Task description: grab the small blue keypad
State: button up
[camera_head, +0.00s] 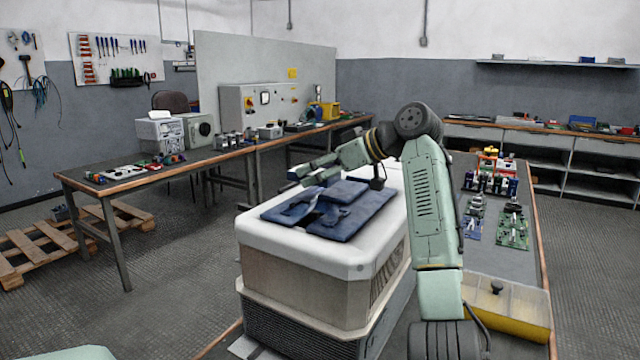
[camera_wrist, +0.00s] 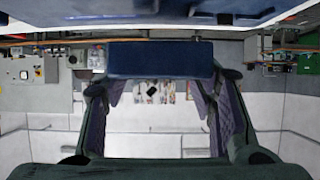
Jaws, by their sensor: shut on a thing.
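The small blue keypad (camera_wrist: 160,59) shows in the wrist view as a plain dark blue block across the fingertips. My gripper (camera_wrist: 160,75) has a finger on each side of it and is shut on it. No keys show on the side facing the wrist camera. In the head view my gripper (camera_head: 308,171) is over the white-topped cabinet (camera_head: 345,262), above dark blue pads (camera_head: 345,215). The keypad is hard to tell apart from the fingers and pads there.
A workbench (camera_head: 150,178) with electrical boxes and small parts stands at the left. A grey table (camera_head: 490,258) with circuit boards and a yellow-edged tray (camera_head: 508,305) is at the right. A wooden pallet (camera_head: 45,240) lies on the floor. Open floor shows between bench and cabinet.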

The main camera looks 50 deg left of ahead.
jog(key=w+a+p, duration=0.1)
jog(key=w+a+r+p, duration=0.1)
jog(key=a, duration=0.1)
jog(key=w+a+p, duration=0.1)
jog(key=a, duration=0.1)
jog(key=shift+w+r, duration=0.2)
jog(key=shift+w, duration=0.2)
jog(key=shift+w+a+f+p, duration=0.2)
jog(key=shift+w+a+p, duration=0.4)
jog(key=shift+p, duration=0.25)
jog(key=shift+f, duration=0.1)
